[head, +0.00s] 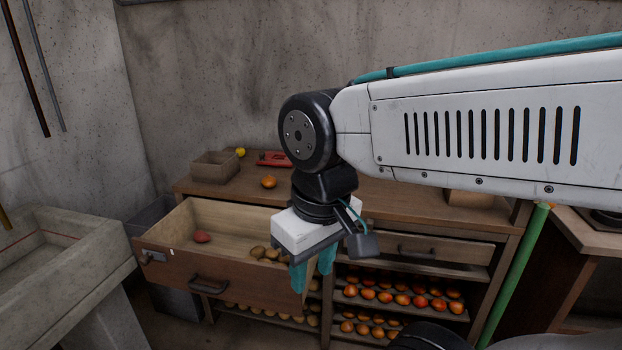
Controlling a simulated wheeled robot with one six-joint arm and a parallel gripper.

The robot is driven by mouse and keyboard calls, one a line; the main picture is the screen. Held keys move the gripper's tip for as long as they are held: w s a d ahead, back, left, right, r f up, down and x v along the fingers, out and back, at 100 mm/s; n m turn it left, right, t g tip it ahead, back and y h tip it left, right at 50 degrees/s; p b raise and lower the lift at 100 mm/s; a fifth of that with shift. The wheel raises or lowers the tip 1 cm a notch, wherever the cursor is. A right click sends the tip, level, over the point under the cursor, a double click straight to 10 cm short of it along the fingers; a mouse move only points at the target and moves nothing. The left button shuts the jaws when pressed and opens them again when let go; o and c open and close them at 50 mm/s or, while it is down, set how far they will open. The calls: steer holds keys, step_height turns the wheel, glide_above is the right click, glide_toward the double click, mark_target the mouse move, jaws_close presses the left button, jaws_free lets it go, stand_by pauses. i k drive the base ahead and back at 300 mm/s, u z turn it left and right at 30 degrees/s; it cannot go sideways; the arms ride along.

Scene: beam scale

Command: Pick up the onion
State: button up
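A round orange-brown thing (269,181), which looks like an onion, sits on the wooden cabinet top (345,192), left of my arm's wrist. My gripper (313,273) points down in front of the cabinet, by the right end of the open drawer (222,282). Its teal fingers are apart, with nothing visible between them. The gripper is lower than the cabinet top and to the right of the orange-brown thing. A reddish round thing (202,237) lies in the drawer's left part; I cannot tell its kind. Several brownish round things (265,253) lie at the drawer's right, partly hidden by my gripper.
A box (214,167), a small yellow thing (240,152) and a red thing (272,158) stand on the cabinet top. Shelves below hold several orange-red round things (385,297). A sink (62,262) is at left, a green pole (512,278) at right.

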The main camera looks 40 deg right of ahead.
mark_target(270, 181)
steer(key=z, duration=0.65)
steer(key=i, duration=1)
